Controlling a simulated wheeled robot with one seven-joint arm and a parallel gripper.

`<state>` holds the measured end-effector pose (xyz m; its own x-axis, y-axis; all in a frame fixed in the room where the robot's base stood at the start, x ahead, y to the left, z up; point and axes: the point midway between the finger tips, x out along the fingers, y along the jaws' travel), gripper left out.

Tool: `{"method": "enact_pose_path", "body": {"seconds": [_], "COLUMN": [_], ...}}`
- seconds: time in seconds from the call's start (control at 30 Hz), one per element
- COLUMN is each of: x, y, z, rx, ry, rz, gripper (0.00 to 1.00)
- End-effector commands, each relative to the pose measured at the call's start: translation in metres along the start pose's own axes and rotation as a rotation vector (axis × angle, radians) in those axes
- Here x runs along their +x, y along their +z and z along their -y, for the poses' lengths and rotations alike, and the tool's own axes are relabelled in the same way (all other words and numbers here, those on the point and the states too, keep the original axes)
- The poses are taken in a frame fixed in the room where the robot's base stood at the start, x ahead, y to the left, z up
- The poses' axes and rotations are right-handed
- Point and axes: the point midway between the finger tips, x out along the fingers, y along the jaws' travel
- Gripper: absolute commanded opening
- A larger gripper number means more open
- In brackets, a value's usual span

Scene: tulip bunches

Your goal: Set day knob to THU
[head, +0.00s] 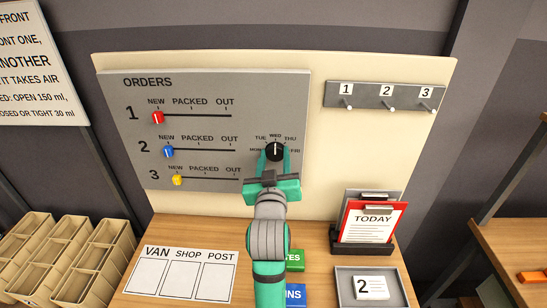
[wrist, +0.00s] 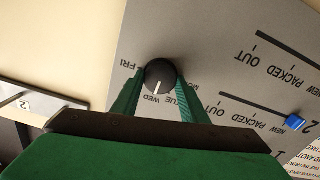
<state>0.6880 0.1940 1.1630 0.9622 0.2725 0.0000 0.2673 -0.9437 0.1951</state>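The black round day knob (head: 275,149) is on the grey orders board, with day labels around it. Its white pointer line points straight up at WED in the head view; THU (head: 290,139) is to the upper right. In the wrist view the knob (wrist: 160,74) has its line toward the WED label. My green gripper (head: 275,158) is at the board with one finger on each side of the knob. In the wrist view both fingertips (wrist: 160,80) appear to touch its sides. The fingers hide some labels.
Red, blue and yellow sliders on the orders board (head: 215,85) all sit at NEW, left of my gripper. A hook rack (head: 385,96) is at upper right. Below are a clipboard stand (head: 376,246), a card tray (head: 345,297), and green and blue blocks.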

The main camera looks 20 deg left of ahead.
Motion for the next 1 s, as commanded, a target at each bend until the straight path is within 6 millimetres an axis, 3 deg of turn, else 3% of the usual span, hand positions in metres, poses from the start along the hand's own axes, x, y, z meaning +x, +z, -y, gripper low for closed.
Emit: {"method": "enact_pose_path", "body": {"seconds": [0.47, 1.0], "x": [-0.0006, -0.0011], "y": [-0.0001, 0.0005], "z": [0.0026, 0.0008], "rx": [0.095, 0.526], "ry": [-0.003, -0.002], "rz": [0.001, 0.002], "gripper": [0.17, 0.17]}}
